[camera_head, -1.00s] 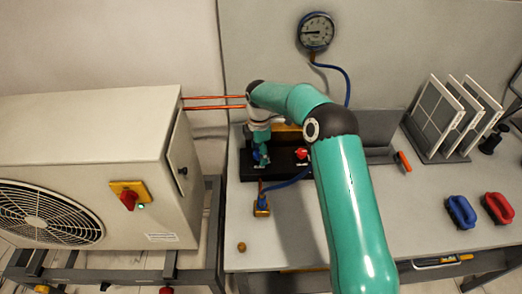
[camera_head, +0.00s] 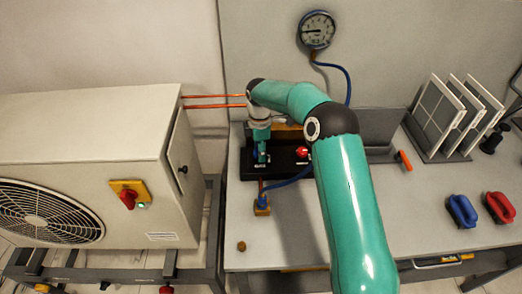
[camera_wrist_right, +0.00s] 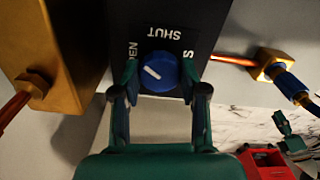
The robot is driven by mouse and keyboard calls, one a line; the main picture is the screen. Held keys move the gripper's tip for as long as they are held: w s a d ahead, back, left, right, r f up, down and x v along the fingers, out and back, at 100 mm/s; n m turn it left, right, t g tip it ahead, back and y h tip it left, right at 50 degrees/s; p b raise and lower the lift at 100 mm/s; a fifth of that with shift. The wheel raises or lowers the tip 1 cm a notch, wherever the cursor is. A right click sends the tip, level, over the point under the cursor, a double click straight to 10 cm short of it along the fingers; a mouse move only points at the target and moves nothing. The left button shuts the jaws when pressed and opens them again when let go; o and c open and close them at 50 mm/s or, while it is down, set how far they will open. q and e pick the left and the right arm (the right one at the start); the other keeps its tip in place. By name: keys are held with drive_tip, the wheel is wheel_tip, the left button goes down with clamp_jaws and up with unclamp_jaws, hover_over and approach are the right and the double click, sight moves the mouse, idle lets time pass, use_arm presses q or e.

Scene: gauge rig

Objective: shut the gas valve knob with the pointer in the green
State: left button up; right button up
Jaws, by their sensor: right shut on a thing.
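The blue valve knob (camera_wrist_right: 158,72) sits on a dark panel (camera_wrist_right: 172,20) in the right wrist view. Its white line slants toward the upper left, between the partly hidden left label and the word SHUT at the top. My right gripper (camera_wrist_right: 158,88) has a finger on either side of the knob and is shut on it. In the head view the right gripper (camera_head: 261,154) is down at the dark block (camera_head: 285,160). The round gauge (camera_head: 316,30) hangs on the back wall. Its dark needle points left; its coloured zones are too small to tell. My left gripper is out of view.
A red knob (camera_head: 302,153) stands right of the gripper, with a blue hose (camera_head: 290,181) below. Brass fittings (camera_wrist_right: 60,58) flank the panel. The outdoor unit (camera_head: 85,130) is at left; filter panels (camera_head: 437,115) and brushes (camera_head: 462,211) are at right.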

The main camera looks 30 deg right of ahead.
drive_tip(key=m+b, duration=0.1)
drive_tip(key=m, duration=0.5)
drive_tip(key=shift+s+a+f, duration=0.1)
drive_tip(key=m, duration=0.5)
drive_tip(key=shift+b, duration=0.4)
drive_tip(key=o, duration=1.1)
drive_tip(key=shift+o, duration=0.2)
drive_tip(key=shift+r, duration=0.6)
wheel_tip(320, 180, up, 11)
